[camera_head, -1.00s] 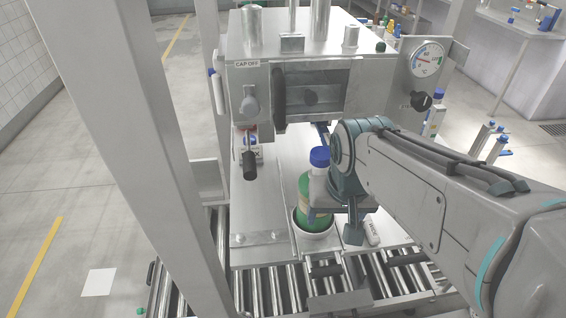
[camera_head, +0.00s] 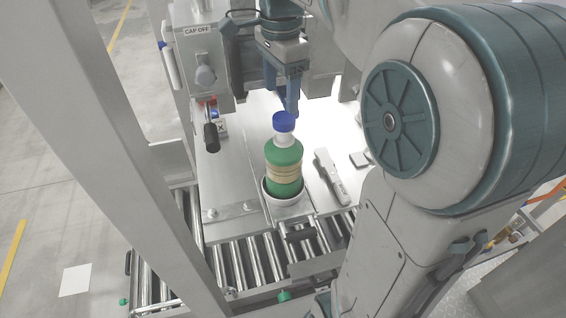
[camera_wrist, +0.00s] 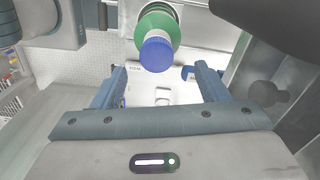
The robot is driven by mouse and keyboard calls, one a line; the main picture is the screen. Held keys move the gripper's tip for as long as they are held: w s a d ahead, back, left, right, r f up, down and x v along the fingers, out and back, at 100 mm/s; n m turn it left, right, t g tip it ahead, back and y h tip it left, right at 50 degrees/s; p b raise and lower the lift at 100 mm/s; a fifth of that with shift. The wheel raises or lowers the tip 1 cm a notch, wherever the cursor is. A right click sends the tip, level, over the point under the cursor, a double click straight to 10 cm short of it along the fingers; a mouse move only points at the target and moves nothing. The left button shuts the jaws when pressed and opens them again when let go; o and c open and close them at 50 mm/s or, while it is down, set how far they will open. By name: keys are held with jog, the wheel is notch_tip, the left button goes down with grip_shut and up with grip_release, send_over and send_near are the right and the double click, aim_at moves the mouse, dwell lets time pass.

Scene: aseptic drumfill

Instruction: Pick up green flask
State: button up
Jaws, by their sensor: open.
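The green flask (camera_head: 284,157) stands upright in a round white holder (camera_head: 298,198) at the front of the steel machine. It has a pale neck, a beige label band and a blue cap (camera_head: 283,121). My gripper (camera_head: 291,110) is open, just above and behind the cap in the head view, its fingers pointing down. In the wrist view my gripper (camera_wrist: 159,70) shows two spread blue fingers, with the blue cap (camera_wrist: 157,54) between and slightly beyond their tips. The flask's green shoulder (camera_wrist: 158,25) shows behind the cap. I cannot tell whether either finger touches it.
A grey handheld tool (camera_head: 331,176) lies right of the flask. A machine head with a black handle (camera_head: 211,137) stands at the back left. A roller conveyor (camera_head: 255,262) runs in front, and a grey post (camera_head: 105,150) rises at the left.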

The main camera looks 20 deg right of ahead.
aim_at(281, 116)
notch_tip(281, 116, down, 5)
jog(key=shift+r, duration=0.1)
jog(key=shift+s+d+f, duration=0.1)
jog(key=shift+f, duration=1.25)
jog(key=shift+s+d+f, duration=0.1)
jog(key=shift+f, duration=1.2)
jog(key=shift+r, duration=0.1)
grip_shut()
